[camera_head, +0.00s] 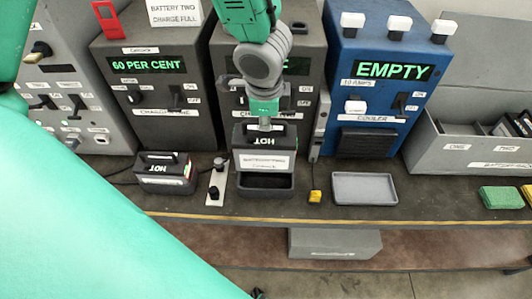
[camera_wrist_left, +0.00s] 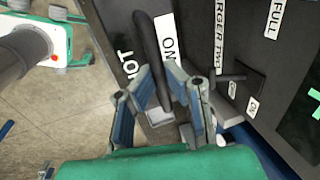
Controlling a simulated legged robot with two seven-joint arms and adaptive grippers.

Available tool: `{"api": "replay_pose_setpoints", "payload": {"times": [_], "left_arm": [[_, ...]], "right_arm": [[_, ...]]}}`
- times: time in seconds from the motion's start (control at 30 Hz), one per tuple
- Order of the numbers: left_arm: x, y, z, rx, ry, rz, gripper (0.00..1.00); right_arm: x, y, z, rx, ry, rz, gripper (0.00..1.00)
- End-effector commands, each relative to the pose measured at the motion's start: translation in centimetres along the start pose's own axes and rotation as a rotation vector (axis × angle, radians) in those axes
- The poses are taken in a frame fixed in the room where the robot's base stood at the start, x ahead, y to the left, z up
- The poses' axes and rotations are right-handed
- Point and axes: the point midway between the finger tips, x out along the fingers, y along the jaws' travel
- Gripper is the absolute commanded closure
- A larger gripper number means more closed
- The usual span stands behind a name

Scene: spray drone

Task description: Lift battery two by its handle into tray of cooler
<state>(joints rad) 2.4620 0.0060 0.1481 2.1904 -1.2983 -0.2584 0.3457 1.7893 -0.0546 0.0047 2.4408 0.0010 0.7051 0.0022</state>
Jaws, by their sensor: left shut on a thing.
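Battery two (camera_head: 264,161), a dark box with a white label and upside-down "HOT" lettering, hangs upright over a dark charger tray (camera_head: 265,191). The tray's dark inside shows below it. My left gripper (camera_head: 264,121) comes down from above and is shut on the battery's handle. In the left wrist view, the fingers (camera_wrist_left: 162,85) close around the black handle (camera_wrist_left: 150,50). The blue cooler (camera_head: 375,75) reads "EMPTY". Its shallow grey tray (camera_head: 363,188) is empty, to the right of the battery. My right gripper is not in view.
Another battery (camera_head: 166,173) sits at left, beside a plate with black knobs (camera_head: 216,182). A small yellow object (camera_head: 315,197) lies between the two trays. A grey bin (camera_head: 470,150) and a green sponge (camera_head: 502,198) are at right. The bench edge runs in front.

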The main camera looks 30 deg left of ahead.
Motion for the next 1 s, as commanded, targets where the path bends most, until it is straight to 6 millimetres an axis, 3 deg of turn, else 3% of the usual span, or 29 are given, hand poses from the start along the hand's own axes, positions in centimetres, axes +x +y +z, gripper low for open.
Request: {"api": "replay_pose_setpoints", "payload": {"times": [0.23, 1.0], "left_arm": [[-1.8, -0.6, -0.1, -0.001, 0.003, -0.004, 1.0], [-6.3, -1.8, -0.2, -0.002, 0.006, -0.006, 1.0]], "right_arm": [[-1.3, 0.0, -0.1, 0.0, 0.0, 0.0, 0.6], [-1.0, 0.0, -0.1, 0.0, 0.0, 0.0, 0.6]]}}
